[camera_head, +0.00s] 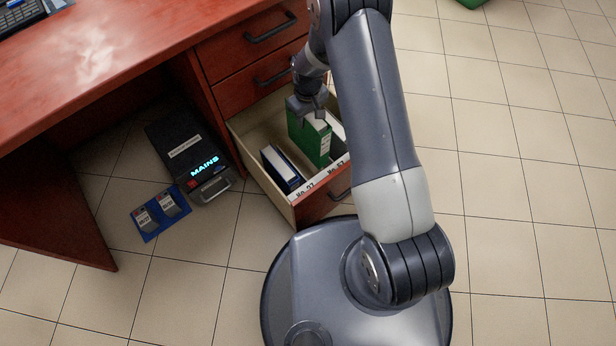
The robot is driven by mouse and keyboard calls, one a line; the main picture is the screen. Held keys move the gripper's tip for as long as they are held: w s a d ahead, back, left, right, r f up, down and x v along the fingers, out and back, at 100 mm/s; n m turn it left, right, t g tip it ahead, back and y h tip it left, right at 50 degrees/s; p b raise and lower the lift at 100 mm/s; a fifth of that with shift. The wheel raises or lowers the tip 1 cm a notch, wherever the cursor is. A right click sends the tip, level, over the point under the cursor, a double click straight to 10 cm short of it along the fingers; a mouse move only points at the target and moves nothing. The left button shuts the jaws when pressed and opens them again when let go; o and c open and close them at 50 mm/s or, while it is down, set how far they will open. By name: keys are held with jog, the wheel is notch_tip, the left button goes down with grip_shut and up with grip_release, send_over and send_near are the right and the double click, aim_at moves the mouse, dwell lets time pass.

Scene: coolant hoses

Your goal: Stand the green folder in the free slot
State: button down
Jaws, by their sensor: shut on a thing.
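The green folder (314,144) is upright in the open bottom drawer (318,204) of the red-brown desk. My gripper (318,113) is shut on its top edge from above. The folder stands higher than the blue folder (279,171), which is upright in the drawer to its left. I cannot tell whether the green folder's bottom touches the drawer floor. Part of another dark and white folder shows to its right, mostly hidden by my arm. The slots between the folders are hard to make out. White number labels (305,191) run along the drawer's front edge.
Two closed drawers with dark handles (271,27) are above. A black box marked MAINS (183,150) stands on the floor left of the drawer. A blue tray (148,235) with two small grey items lies before it.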

aim_at(308, 147)
notch_tip(308, 147, down, 18)
jog(key=b, duration=0.9)
jog(key=shift+r+b, duration=0.2)
jog(key=shift+b, duration=0.1)
jog(key=shift+f, duration=0.2)
jog(key=c, duration=0.8)
grip_release()
notch_tip(308, 147, up, 12)
jog(key=p, duration=0.4)
jog(key=shift+r, duration=0.2)
